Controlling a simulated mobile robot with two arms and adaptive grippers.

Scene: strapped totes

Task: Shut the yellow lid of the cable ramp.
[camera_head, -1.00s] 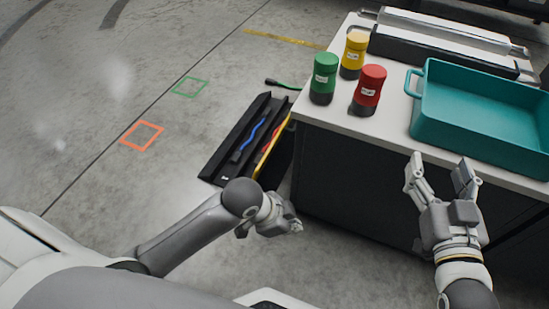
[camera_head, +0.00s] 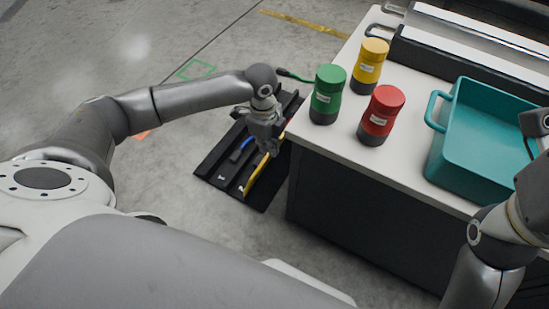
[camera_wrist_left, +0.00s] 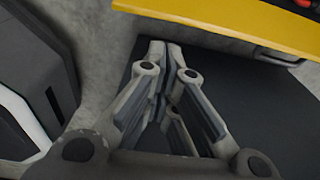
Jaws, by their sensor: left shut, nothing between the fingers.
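The black cable ramp (camera_head: 222,160) lies on the floor left of the bench, partly hidden by my left gripper. A blue cable (camera_head: 240,150) shows in its open channel. The yellow lid (camera_head: 256,178) is open and shows as a narrow, slanted yellow strip along the ramp. My left gripper (camera_head: 271,150) is shut and empty, over the ramp at the lid's far part; I cannot tell whether it touches. In the left wrist view the lid (camera_wrist_left: 235,22) crosses the top, beyond the shut fingertips (camera_wrist_left: 165,45). My right arm is at the right edge, its fingertips out of view.
The bench (camera_head: 340,150) stands close right of the ramp, holding green (camera_head: 327,92), yellow (camera_head: 370,65) and red (camera_head: 381,113) containers and a teal tote (camera_head: 480,170). A green-ended cable (camera_head: 295,76) lies behind the ramp. Floor left of the ramp is clear.

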